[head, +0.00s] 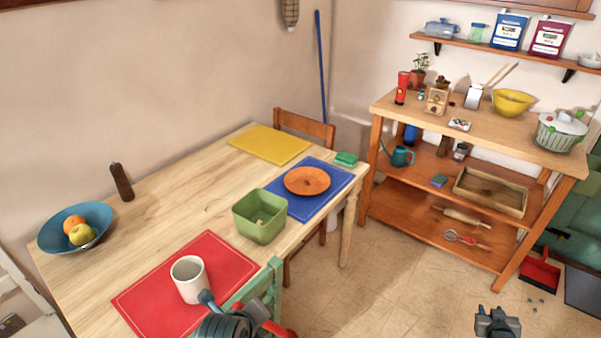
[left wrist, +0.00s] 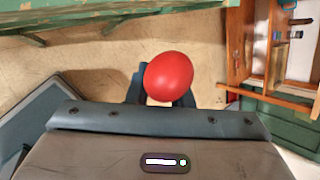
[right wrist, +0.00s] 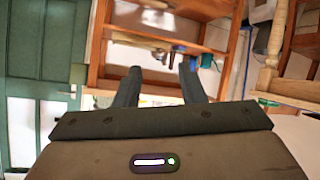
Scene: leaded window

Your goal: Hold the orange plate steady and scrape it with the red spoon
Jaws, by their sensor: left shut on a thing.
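The orange plate (head: 307,181) lies on the blue placemat (head: 327,200) at the table's right end. No gripper touches it. The red spoon shows in the left wrist view as a round red bowl (left wrist: 168,75) between the fingers of my left gripper (left wrist: 160,98), which is shut on it. In the head view, my left gripper (head: 250,326) is at the bottom edge, by the green chair and well short of the plate. My right gripper (right wrist: 160,68) is open and empty; in the head view it is at the bottom right (head: 497,318), over the floor.
A green square bin (head: 259,224) with tan bits inside stands beside the plate. A white mug (head: 189,279) stands on the red placemat (head: 226,256). A green chair (head: 268,287) is at the near edge. A green sponge (head: 346,159) lies near the plate. Shelves stand at right.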

